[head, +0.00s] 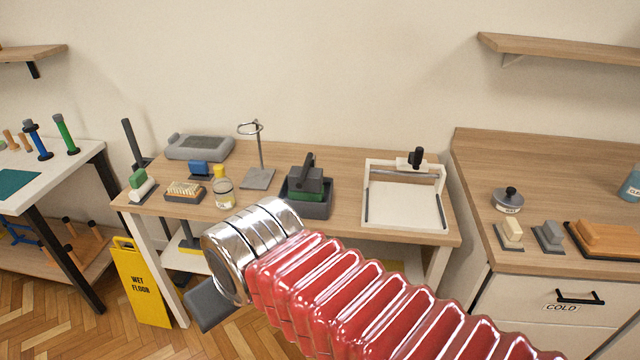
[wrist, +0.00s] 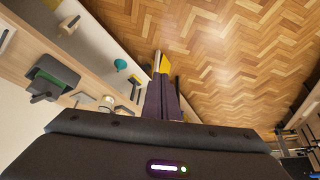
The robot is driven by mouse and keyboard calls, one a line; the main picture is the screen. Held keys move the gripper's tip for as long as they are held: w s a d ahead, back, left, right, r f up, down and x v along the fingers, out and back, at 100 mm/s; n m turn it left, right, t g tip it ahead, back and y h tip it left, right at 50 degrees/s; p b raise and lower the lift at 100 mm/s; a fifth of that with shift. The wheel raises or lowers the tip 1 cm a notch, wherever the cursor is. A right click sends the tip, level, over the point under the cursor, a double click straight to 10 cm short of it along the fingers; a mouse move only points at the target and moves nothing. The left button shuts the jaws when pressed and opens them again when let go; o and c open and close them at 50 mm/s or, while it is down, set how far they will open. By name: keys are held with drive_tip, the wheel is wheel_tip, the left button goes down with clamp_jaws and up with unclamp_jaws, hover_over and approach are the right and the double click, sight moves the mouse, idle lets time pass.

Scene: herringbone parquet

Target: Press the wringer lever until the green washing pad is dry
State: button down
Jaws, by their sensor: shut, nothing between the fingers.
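The wringer (head: 318,205) is a dark grey box on the wooden bench, with a black lever (head: 308,164) standing up from its top. The green washing pad (head: 308,195) shows as a green band inside it, under a grey plate; I cannot tell how wet it is. In the wrist view the wringer (wrist: 48,90) is at the left, with the green pad (wrist: 58,74) showing. My gripper (wrist: 163,80) is shut and empty, pointing down over the floor in front of the bench, apart from the wringer and its lever. In the head view my arm hides the bench's front edge.
A white framed tray (head: 405,205) stands right of the wringer. A ring stand (head: 258,178), a jar (head: 223,193) and a brush (head: 184,192) stand left of it. A yellow wet-floor sign (head: 141,282) is on the floor at the bench's left leg.

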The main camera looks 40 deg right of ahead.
drive_tip(key=shift+d, duration=0.15)
drive_tip(key=w+d+m+g+y, duration=0.2)
drive_tip(key=w+d+m+y, duration=0.3)
drive_tip(key=w+d+m, duration=1.1)
drive_tip(key=d+f+m+t+y, duration=0.1)
drive_tip(key=d+m, duration=0.3)
drive_tip(key=d, duration=0.5)
drive_tip(key=d+f+m+t+y, duration=0.1)
drive_tip(key=d+f+m, duration=0.3)
drive_tip(key=d, duration=0.5)
drive_tip(key=s+d+f+m+t, duration=0.1)
drive_tip(key=d+f+m+t, duration=0.1)
drive_tip(key=d+m, duration=0.3)
drive_tip(key=d+t, duration=0.1)
drive_tip(key=d, duration=0.3)
drive_tip(key=shift+d+f+y, duration=0.25)
drive_tip(key=shift+d+y, duration=0.15)
drive_tip(key=shift+a, duration=0.1)
